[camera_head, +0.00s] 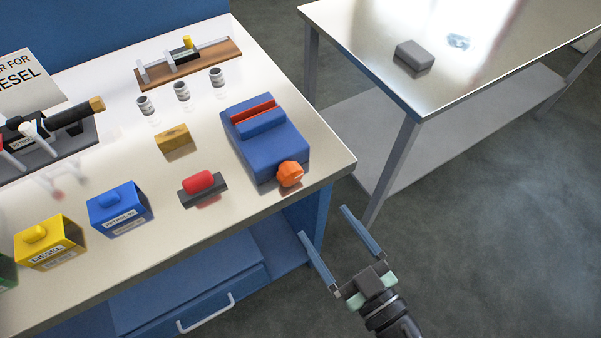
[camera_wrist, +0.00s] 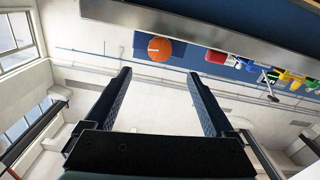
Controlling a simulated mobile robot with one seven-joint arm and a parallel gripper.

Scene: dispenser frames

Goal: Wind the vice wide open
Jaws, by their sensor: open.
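The blue vice (camera_head: 262,138) sits at the right front corner of the workbench. Red jaw faces show along its top; the gap between them is too small to judge. Its orange knob (camera_head: 290,174) sticks out at the front edge of the bench. In the wrist view the orange knob (camera_wrist: 159,48) shows ahead, beyond the fingertips and a little left of the middle between them. My gripper (camera_head: 323,232) is open and empty, off the front edge of the bench, below and to the right of the knob, not touching it.
The workbench (camera_head: 230,203) also holds a red-handled block (camera_head: 200,187), a yellow block (camera_head: 173,138), a blue box (camera_head: 119,208), a yellow box (camera_head: 48,242) and several small jars. A metal table (camera_head: 480,60) stands at the right. Floor between them is clear.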

